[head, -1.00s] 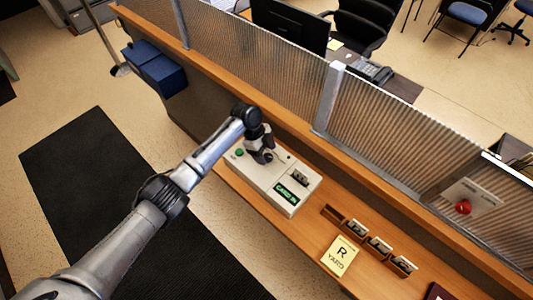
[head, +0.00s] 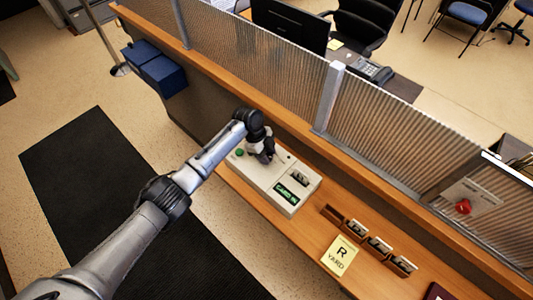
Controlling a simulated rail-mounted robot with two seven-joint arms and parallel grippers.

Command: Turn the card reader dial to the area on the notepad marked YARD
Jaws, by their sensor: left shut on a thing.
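The card reader (head: 265,190) is a pale box on the wooden counter, with a green button (head: 239,153) at its left and a small dark display with green text (head: 287,192) at its front right. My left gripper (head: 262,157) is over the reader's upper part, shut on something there. The dial is hidden behind the gripper, so its setting cannot be read. The yellow notepad (head: 340,254) lies on the counter to the right and shows a large R above YARD. My right gripper is not in view.
A dark holder with several slots (head: 358,228) is on the counter behind the notepad. A ribbed screen (head: 400,140) runs along the counter's back. A red button (head: 463,207) on a plate is at the right. Blue boxes (head: 165,75) are at the left end.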

